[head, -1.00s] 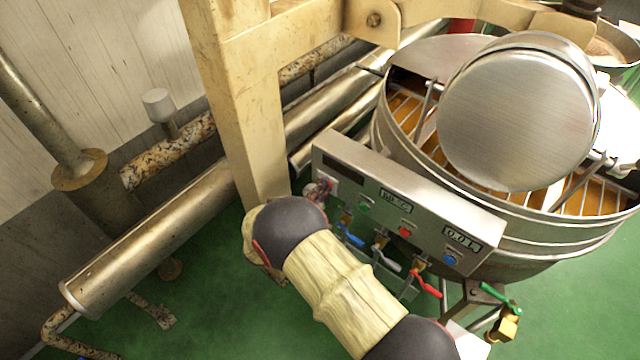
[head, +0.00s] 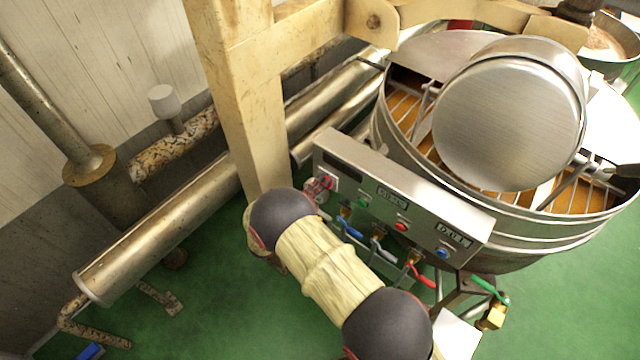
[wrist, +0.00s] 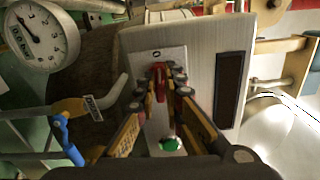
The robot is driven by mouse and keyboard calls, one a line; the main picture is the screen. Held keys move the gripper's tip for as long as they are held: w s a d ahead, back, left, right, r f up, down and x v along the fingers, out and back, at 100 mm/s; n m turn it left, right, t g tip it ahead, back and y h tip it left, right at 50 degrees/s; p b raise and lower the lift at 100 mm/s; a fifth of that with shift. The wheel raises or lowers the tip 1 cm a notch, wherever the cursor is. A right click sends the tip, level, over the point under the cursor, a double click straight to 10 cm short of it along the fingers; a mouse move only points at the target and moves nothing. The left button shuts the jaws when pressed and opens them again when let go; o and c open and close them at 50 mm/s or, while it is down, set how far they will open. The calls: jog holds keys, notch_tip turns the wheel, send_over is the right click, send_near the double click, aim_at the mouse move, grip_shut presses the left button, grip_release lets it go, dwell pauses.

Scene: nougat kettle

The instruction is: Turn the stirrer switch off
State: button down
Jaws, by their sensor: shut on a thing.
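The stirrer switch is a red lever (wrist: 159,80) on a white plate (wrist: 151,58), marked "0" at one end, on the steel control panel (head: 365,170). In the wrist view my gripper (wrist: 164,82) has its two fingers closed on either side of the red lever, gripping it. In the head view my gripper (head: 319,187) is small at the left end of the panel, partly behind my arm. The switch's exact position is hard to tell there.
A green button (wrist: 171,144) sits close to the fingers. Blue (head: 350,229) and red (head: 421,277) valve handles hang below the panel. The large kettle (head: 500,215) stands behind it. A beige post (head: 235,90) rises beside the panel's left end.

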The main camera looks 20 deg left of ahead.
jog(key=shift+a+n, duration=0.1)
jog(key=shift+n, duration=0.4)
jog(key=shift+f, duration=0.1)
jog(key=c, duration=1.9)
grip_release()
jog(key=v, duration=1.2)
